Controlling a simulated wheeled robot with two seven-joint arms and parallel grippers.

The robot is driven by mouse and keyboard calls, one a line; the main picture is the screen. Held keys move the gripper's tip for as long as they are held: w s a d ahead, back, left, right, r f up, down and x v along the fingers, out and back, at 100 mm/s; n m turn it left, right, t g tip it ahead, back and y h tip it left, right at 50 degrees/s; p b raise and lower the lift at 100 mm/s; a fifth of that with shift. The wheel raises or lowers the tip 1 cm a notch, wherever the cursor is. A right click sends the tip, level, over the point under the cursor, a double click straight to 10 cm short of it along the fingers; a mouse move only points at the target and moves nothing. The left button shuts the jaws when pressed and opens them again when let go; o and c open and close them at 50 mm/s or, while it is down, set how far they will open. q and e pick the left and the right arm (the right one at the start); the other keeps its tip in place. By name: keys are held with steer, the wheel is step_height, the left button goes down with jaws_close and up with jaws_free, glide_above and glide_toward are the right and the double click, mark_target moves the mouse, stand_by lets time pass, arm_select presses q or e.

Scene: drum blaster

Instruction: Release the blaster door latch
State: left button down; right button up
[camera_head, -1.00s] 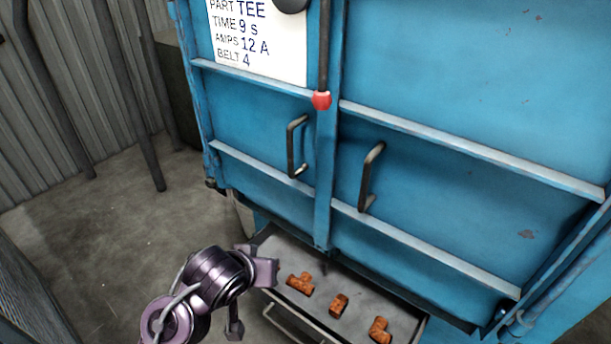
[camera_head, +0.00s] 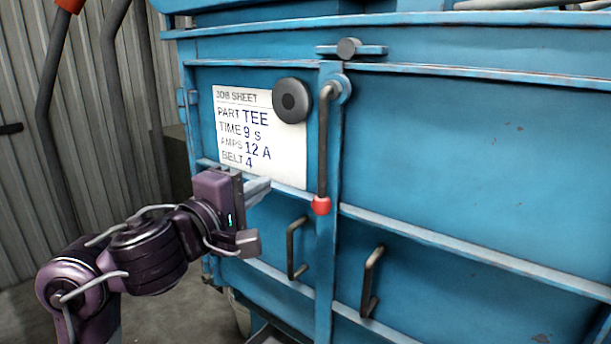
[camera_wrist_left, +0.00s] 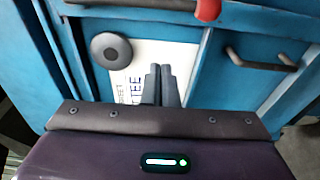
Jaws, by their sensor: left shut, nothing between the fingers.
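The blaster door latch (camera_head: 323,140) is a dark lever with a red knob (camera_head: 320,205) at its lower end. It hangs straight down from a round pivot near the top of the seam between the blue doors (camera_head: 450,130). The red knob also shows at the top edge of the left wrist view (camera_wrist_left: 208,8). My left gripper (camera_head: 262,188) is shut and empty. It is left of the red knob and apart from it, in front of the job sheet's lower part. In the left wrist view its fingertips (camera_wrist_left: 160,82) are together. My right gripper is not in view.
A dark door handle (camera_head: 296,248) is below the knob on the left, and another (camera_head: 371,282) is on the right. The job sheet (camera_head: 285,150) has a round black disc (camera_head: 292,100) at its corner. Ledges cross the doors. Dark pipes stand at left.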

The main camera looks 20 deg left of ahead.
mark_target(326, 153)
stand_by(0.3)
arm_select(q)
steer(key=b+x, duration=0.3)
steer(key=x, duration=0.7)
steer(key=s+d, duration=0.2)
steer(key=d, duration=0.1)
steer(key=shift+d, duration=0.2)
steer(key=shift+s, duration=0.1)
steer(key=shift+s+d+f+n, duration=0.1)
steer(key=shift+d+n, duration=0.3)
steer(key=shift+n, duration=0.1)
